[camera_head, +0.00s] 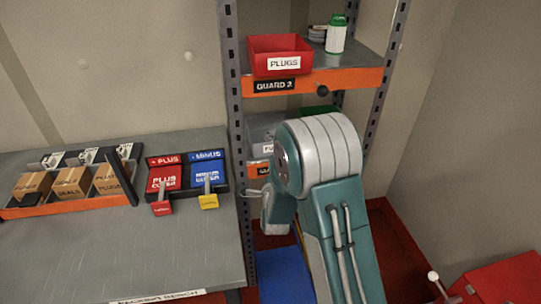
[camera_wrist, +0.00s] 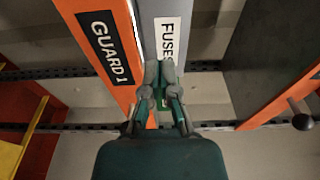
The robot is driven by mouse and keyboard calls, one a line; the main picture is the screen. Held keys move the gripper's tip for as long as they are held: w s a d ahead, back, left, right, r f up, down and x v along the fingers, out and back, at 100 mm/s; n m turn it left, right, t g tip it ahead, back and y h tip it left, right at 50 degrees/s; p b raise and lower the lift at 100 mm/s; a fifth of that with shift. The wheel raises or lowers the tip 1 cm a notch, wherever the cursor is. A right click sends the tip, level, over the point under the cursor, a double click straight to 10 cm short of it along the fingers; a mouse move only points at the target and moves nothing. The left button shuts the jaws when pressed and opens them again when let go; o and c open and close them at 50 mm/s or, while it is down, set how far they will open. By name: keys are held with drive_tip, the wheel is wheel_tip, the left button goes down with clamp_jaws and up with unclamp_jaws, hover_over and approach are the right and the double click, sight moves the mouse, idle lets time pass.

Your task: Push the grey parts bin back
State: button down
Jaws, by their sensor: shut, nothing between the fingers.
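The grey parts bin (camera_head: 262,130) sits on the lower shelf in the head view, partly hidden by my arm. Its white label is cut off there. In the wrist view the grey bin front (camera_wrist: 147,28) carries a FUSES label, beside the orange edge marked GUARD 1 (camera_wrist: 100,45). My gripper (camera_wrist: 165,68) is shut and empty, with its fingertips at the lower end of the label. I cannot tell whether they touch the bin. In the head view my arm hides most of the gripper and the lower shelf.
Above is the GUARD 2 shelf (camera_head: 350,78) with a black knob, a red PLUGS bin (camera_head: 278,46) and a green-white bottle (camera_head: 336,36). A rack upright (camera_head: 236,120) stands left of my arm. A bench (camera_head: 150,245) with boxes and switches lies further left.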

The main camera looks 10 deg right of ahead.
drive_tip(key=w, duration=0.6)
drive_tip(key=shift+d, duration=0.4)
drive_tip(key=shift+w, duration=0.1)
drive_tip(key=shift+w+d, duration=0.15)
drive_tip(key=shift+w, duration=0.65)
drive_tip(key=shift+w+d, duration=0.15)
drive_tip(key=shift+w, duration=0.6)
